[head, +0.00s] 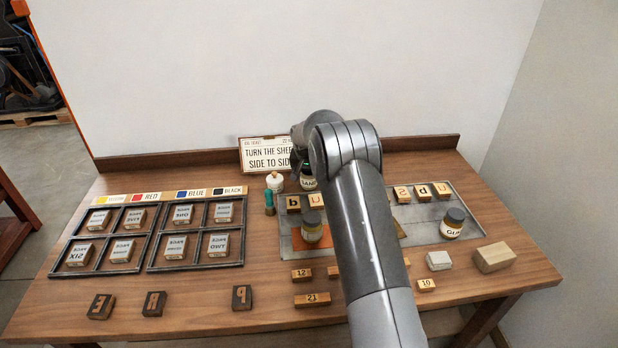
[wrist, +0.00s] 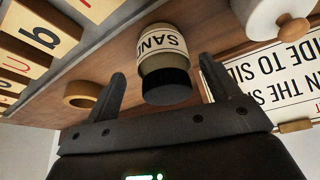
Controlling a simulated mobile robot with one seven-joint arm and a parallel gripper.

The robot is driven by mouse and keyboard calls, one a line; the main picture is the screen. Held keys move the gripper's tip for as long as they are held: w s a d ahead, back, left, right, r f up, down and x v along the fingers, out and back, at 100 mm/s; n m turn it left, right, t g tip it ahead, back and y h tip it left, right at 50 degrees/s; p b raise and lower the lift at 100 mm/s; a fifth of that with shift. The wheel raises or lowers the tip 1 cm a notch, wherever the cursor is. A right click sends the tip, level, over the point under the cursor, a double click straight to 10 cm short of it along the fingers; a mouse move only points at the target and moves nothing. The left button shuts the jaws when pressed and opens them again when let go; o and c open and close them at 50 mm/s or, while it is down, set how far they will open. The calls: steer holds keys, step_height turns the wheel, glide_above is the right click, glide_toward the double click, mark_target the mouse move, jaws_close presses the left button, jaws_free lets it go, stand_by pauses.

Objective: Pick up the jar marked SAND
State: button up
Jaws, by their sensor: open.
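The jar marked SAND (wrist: 163,48) has a cream label and a black lid and shows upside down in the wrist view. In the head view the same jar (head: 308,183) stands by the sign at the back, partly hidden by my arm. My gripper (wrist: 163,74) is open, with one dark finger on each side of the jar's lid. Gaps show on both sides of the lid, and the fingers hold nothing.
A white lidded pot (head: 274,181) and a green peg (head: 269,202) stand close left of the SAND jar. The instruction sign (head: 267,154) stands behind. Another jar (head: 312,229) and one marked GLA (head: 453,222) stand on the grey tray (head: 473,226). A wooden ring (wrist: 80,100) lies nearby.

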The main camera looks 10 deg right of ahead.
mark_target(309, 177)
steer(key=x, duration=0.4)
steer(key=shift+s+a, duration=0.1)
steer(key=shift+a, duration=0.2)
steer(key=shift+c, duration=0.2)
steer(key=c, duration=1.2)
steer(key=shift+o, duration=0.2)
steer(key=shift+r, duration=0.1)
